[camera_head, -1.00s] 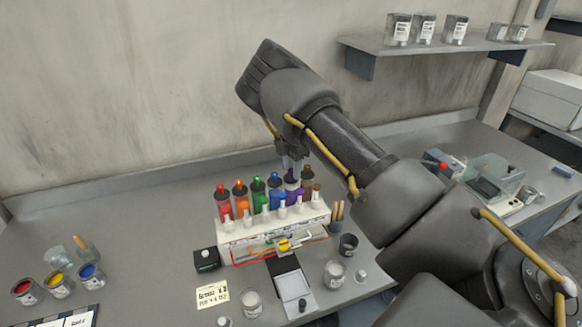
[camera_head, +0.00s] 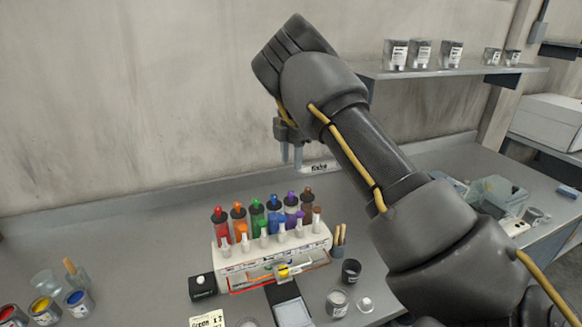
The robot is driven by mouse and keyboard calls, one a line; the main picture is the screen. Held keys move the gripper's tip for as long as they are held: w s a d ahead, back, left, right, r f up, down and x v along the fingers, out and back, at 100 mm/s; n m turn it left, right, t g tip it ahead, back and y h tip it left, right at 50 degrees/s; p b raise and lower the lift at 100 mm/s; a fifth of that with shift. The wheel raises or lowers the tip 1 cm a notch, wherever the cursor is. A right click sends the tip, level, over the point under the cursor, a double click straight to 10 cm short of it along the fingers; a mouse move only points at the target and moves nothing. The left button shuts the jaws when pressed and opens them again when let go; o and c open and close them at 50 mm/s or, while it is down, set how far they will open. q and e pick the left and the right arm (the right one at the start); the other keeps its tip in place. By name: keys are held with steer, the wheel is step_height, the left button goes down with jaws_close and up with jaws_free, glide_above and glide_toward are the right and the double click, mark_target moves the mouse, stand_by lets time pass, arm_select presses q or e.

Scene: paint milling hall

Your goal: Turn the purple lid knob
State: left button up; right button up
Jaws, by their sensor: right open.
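My right gripper (camera_head: 291,155) is above and behind the rack, fingers pointing down, a little above the purple knob in the picture. Its fingers are apart and nothing is between them. My left gripper is out of view.
Paint cans (camera_head: 78,301) stand at the lower left. A black box (camera_head: 202,286) is left of the rack, a dark cup (camera_head: 351,271) and a jar (camera_head: 337,303) to its right. A wall shelf (camera_head: 450,71) with cans is at the upper right.

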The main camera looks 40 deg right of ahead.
mark_target(291, 192)
steer(key=shift+r, duration=0.1)
step_height(291, 192, down, 11)
steer(key=n+p, duration=0.1)
steer(key=n, duration=0.5)
steer(key=shift+p, duration=0.3)
stand_by(0.4)
jaws_close()
stand_by(0.4)
